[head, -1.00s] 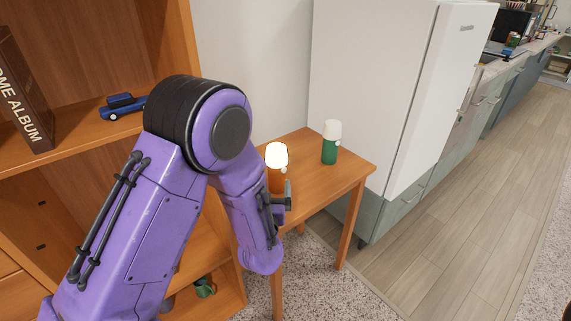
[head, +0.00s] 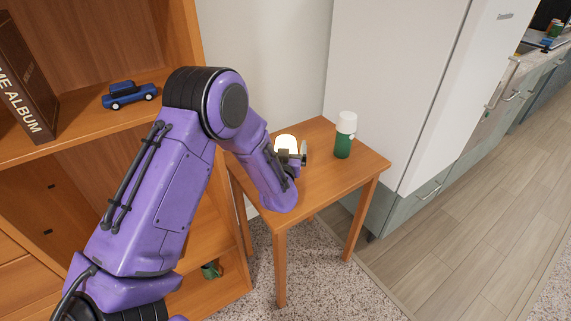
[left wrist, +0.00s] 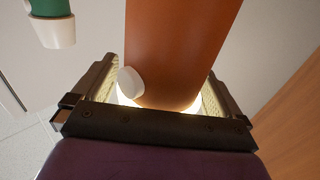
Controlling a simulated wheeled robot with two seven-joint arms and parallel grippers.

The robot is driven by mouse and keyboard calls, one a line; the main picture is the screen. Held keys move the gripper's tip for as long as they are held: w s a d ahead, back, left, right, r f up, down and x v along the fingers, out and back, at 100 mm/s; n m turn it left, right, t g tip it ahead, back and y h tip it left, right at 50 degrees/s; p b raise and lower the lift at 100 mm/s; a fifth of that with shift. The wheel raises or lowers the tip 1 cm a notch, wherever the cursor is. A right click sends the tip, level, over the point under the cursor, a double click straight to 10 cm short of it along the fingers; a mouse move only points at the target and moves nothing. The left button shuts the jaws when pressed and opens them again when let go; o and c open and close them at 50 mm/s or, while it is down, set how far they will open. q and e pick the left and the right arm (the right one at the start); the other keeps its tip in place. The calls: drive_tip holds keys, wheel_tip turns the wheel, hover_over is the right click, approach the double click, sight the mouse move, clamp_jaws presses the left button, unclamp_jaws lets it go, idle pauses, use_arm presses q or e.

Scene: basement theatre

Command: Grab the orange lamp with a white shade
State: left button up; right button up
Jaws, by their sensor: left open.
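The orange lamp stands on the small wooden table (head: 325,180). In the head view its glowing white shade (head: 286,142) shows above my left gripper (head: 292,157), which hides most of the orange body. In the left wrist view the orange body (left wrist: 180,45) fills the middle, upside down, with a white knob on it and the lit shade behind my gripper's palm edge. The fingers of my left gripper (left wrist: 162,80) are open, one on each side of the lamp near its shade. Contact cannot be made out. My right gripper is not in view.
A green lamp with a white shade (head: 344,140) stands on the table to the right; it also shows in the left wrist view (left wrist: 46,18). A bookshelf (head: 90,140) with a blue toy car (head: 129,94) is at left. A white fridge (head: 395,90) stands behind the table.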

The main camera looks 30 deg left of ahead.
use_arm(q)
drive_tip(key=c, duration=1.6)
